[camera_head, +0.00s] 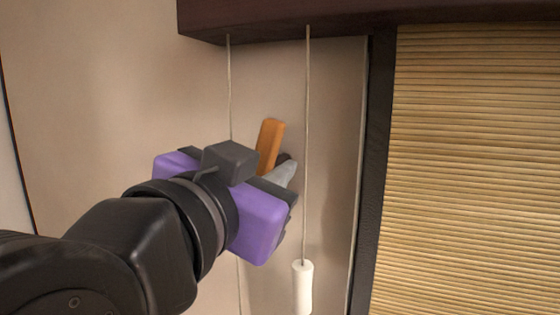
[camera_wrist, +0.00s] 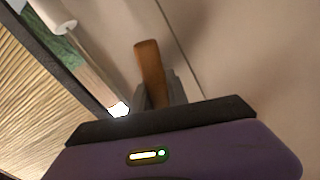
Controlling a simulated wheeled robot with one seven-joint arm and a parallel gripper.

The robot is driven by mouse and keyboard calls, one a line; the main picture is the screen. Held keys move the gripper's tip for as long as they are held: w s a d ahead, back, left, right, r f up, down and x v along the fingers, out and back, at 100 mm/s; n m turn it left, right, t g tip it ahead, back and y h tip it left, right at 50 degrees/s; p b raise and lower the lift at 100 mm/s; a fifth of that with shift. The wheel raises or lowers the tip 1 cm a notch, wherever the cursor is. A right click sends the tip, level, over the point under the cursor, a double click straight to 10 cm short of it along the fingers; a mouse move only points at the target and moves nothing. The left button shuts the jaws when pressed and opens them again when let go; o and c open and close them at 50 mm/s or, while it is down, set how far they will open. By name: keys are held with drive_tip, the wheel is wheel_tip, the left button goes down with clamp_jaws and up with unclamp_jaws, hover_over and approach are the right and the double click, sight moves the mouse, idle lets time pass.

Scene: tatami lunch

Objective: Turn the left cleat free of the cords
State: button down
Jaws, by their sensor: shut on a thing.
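The left cleat is an orange-brown wooden bar (camera_head: 268,145) by the wall, its upper end tilted slightly right in the head view. My purple gripper (camera_head: 283,172) is at its lower part, jaws shut on it. The cleat's lower end is hidden by the gripper. In the wrist view the cleat (camera_wrist: 149,68) sticks out from between the grey fingers (camera_wrist: 162,93). A left cord (camera_head: 229,88) hangs behind my gripper, and a right cord (camera_head: 307,140) hangs just right of the cleat. I cannot tell whether either cord touches the cleat.
A white cord pull (camera_head: 302,288) hangs at the right cord's lower end, below and right of my gripper. A dark beam (camera_head: 360,15) runs above. A dark post (camera_head: 376,150) and a woven blind (camera_head: 480,160) stand to the right. The wall at left is bare.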

drive_tip(key=shift+n+p, duration=0.6)
drive_tip(key=shift+n, duration=1.1)
drive_tip(key=shift+f, duration=0.1)
drive_tip(key=c, duration=1.3)
unclamp_jaws()
drive_tip(key=shift+s, duration=0.1)
drive_tip(key=b+v, duration=0.2)
drive_tip(key=v, duration=0.5)
drive_tip(key=shift+s+a, duration=0.1)
drive_tip(key=shift+s, duration=0.2)
